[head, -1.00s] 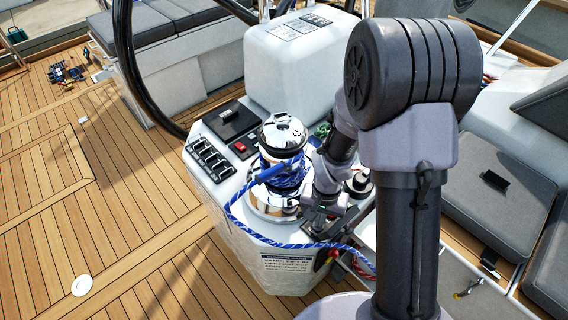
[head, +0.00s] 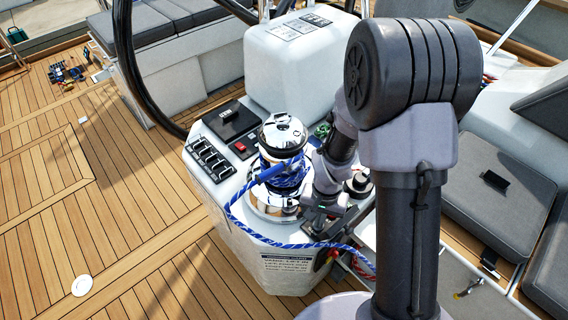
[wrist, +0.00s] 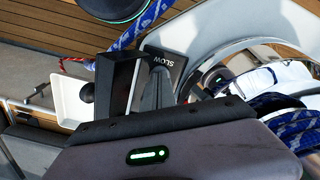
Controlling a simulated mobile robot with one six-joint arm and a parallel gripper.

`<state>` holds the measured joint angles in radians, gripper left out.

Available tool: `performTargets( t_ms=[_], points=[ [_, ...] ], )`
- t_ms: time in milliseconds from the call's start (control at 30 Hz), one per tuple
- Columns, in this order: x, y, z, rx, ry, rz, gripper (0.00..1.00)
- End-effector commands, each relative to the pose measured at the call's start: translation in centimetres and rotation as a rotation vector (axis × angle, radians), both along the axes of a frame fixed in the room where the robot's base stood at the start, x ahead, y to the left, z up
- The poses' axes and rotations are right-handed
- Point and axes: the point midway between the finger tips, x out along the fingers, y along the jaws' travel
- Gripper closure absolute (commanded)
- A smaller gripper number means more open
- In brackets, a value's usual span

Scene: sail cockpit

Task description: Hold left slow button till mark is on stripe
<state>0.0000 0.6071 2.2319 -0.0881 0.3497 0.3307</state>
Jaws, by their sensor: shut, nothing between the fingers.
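In the wrist view a dark plate lettered SLOW (wrist: 176,62) lies just beyond my gripper (wrist: 153,86). My gripper is shut and empty, its dark tip over the lower left of that plate. The button under the tip is hidden, so I cannot tell whether it is pressed. In the head view my gripper (head: 320,226) is low beside the chrome winch (head: 283,133), to its right. A blue rope (head: 262,238) wraps the winch and runs down across the front of the console. I cannot make out the mark or the stripe.
The white console (head: 222,195) carries a row of black switches (head: 207,158) and a red switch (head: 240,147). Open teak deck lies left.

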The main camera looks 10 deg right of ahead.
Motion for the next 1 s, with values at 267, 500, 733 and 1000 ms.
performTargets(
  t_ms=[267,500,733,1000],
  points=[
    [0.0,0.0,3.7,0.0,0.0,0.0,1.0],
    [0.0,0.0,8.0,0.001,-0.001,0.0,1.0],
    [0.0,0.0,9.1,0.0,0.001,0.0,1.0],
    [0.0,0.0,9.1,0.0,-0.002,0.0,1.0]
  ],
)
